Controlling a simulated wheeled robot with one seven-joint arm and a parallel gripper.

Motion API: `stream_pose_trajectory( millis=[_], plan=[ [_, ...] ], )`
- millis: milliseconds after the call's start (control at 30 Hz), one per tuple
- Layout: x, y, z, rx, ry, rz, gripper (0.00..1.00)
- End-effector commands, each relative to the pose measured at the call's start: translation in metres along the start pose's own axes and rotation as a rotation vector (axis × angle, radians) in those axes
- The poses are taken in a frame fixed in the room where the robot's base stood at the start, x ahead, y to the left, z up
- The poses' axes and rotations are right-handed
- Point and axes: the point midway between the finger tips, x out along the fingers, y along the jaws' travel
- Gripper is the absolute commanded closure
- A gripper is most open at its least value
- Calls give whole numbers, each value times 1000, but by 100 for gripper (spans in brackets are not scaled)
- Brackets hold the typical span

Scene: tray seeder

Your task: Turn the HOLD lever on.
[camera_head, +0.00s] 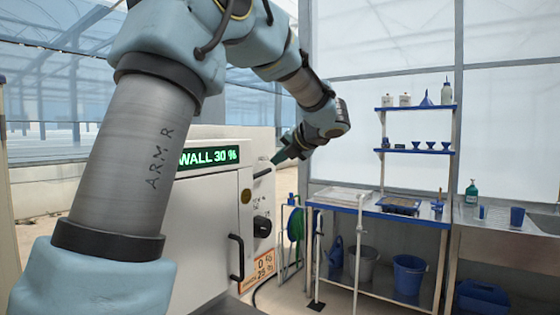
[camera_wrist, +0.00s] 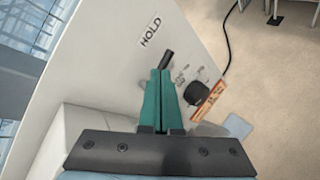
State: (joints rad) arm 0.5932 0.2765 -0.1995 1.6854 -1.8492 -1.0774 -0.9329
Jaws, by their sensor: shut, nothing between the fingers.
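The HOLD lever (camera_wrist: 167,59) is a short black stick on the white panel of the machine, just below the printed HOLD label (camera_wrist: 150,31) in the wrist view. In the head view the lever (camera_head: 262,173) sticks out near the top of the machine's side panel. My gripper (camera_wrist: 160,72) has green fingers closed together with nothing between them. Its tips are right at the lever's lower end in the wrist view; I cannot tell whether they touch. In the head view my gripper (camera_head: 275,160) is just above the lever.
A black knob (camera_wrist: 197,93) is on the same panel; the head view shows it (camera_head: 262,227) below the lever. A black door handle (camera_head: 236,258) and a green display (camera_head: 208,157) reading "WALL 30 %" are on the machine. A blue-edged bench (camera_head: 345,207) stands to the right.

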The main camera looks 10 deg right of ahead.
Motion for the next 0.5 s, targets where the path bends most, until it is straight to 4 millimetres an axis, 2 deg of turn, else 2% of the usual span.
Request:
stream_pose_trajectory(
  millis=[500],
  plan=[
    [-73, -7, 18, -3, -7, -4, 100]
  ],
)
